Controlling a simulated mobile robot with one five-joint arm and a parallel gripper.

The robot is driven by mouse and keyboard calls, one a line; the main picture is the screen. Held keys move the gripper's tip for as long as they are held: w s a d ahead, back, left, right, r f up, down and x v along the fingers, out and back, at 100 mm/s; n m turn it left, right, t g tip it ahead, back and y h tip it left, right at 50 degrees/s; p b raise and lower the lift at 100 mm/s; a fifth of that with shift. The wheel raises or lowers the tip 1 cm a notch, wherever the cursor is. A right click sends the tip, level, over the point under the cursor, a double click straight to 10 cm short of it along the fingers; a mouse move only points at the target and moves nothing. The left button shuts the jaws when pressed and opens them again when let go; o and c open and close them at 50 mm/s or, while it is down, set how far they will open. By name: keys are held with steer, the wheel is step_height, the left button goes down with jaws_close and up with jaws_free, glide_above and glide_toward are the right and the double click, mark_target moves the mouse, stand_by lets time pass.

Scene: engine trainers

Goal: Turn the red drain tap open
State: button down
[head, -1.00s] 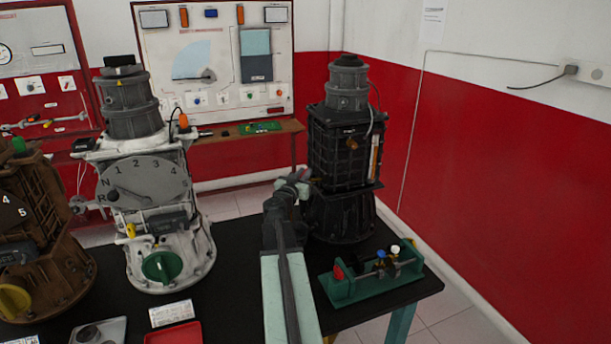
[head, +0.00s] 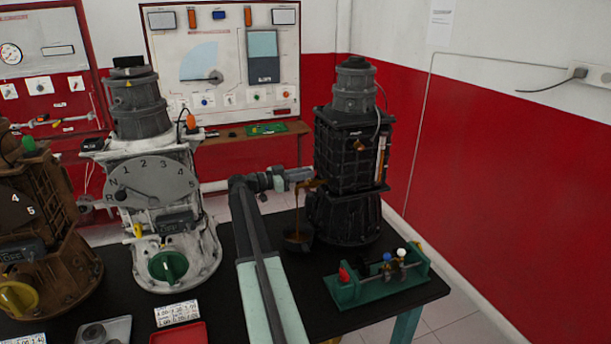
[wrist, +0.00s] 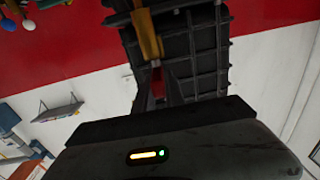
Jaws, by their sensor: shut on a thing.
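The black gearbox-like unit (head: 347,155) stands on the right part of the dark table. A brass tap body (wrist: 147,32) comes out of its ribbed side in the wrist view, with the red drain tap handle (wrist: 156,80) at its end. My gripper (wrist: 157,88) is shut on the red handle, which shows as a narrow strip between the fingers. In the head view my gripper (head: 300,175) lies level at the unit's left side and hides the handle. A thin brown stream (head: 298,213) hangs below the brass spout, down to a small dark container (head: 298,243).
A green stand with small valves (head: 380,285) sits at the table's front right. A white unit with a dial (head: 155,190) and a brown unit (head: 55,240) stand to the left. A red tray (head: 180,335) lies at the front. A board stands behind.

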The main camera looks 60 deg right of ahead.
steer(key=shift+w+d+r+m+g+y, duration=0.15)
steer(key=shift+m+g+y, duration=0.15)
steer(key=shift+m+g, duration=0.15)
steer(key=c, duration=1.4)
jaws_free()
steer(key=v, duration=0.8)
